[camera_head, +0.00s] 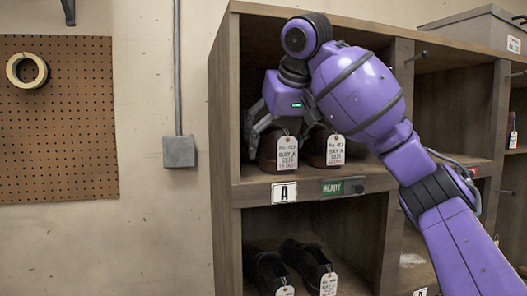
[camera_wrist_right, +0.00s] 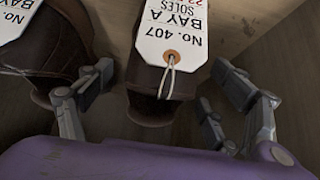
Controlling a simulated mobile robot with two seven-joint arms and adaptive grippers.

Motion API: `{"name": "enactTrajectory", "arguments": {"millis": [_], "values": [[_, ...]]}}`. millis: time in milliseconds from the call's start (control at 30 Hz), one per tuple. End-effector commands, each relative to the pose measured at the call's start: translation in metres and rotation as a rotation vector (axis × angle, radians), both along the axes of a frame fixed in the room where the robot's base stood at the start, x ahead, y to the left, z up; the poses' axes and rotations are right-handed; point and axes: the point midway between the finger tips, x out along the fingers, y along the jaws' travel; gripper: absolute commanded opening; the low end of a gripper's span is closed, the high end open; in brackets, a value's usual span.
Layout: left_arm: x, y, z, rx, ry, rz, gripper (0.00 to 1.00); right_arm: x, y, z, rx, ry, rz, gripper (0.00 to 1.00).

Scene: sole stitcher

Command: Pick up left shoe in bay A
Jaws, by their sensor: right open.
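Bay A (camera_head: 284,191) is the upper left cubby of the wooden rack. Two brown shoes stand side by side in it, each with a white hanging tag. The left shoe (camera_head: 265,152) is near the cubby's left wall. It also shows in the right wrist view (camera_wrist_right: 143,82), with its tag (camera_wrist_right: 172,35) reading No. 407, Bay A, soles. My right gripper (camera_head: 270,122) reaches in from above and in front. Its open fingers straddle this shoe, and I see no clear grip on it. My left gripper is not in view.
The other shoe (camera_head: 316,149) stands close on the right; in the wrist view a finger is beside it (camera_wrist_right: 60,40). A green ready label (camera_head: 332,187) is on the shelf edge. Dark shoes (camera_head: 268,270) sit in the cubby below. A pegboard (camera_head: 60,130) hangs left.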

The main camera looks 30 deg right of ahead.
Motion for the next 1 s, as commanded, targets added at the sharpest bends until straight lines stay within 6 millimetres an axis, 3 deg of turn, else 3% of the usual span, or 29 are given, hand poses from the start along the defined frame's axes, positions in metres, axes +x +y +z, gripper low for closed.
{"name": "enactTrajectory", "arguments": {"millis": [267,533,867,1000], "values": [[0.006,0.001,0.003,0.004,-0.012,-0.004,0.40,0.023,-0.004,0.000,0.003,0.000,0.002,0.83],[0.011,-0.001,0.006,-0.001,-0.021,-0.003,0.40,0.064,-0.015,0.000,0.001,0.002,-0.001,0.83],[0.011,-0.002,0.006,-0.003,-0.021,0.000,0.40,0.069,-0.017,-0.010,0.000,0.001,0.000,0.83],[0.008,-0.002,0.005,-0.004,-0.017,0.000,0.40,0.069,-0.016,-0.010,0.000,0.001,0.000,0.68]]}}
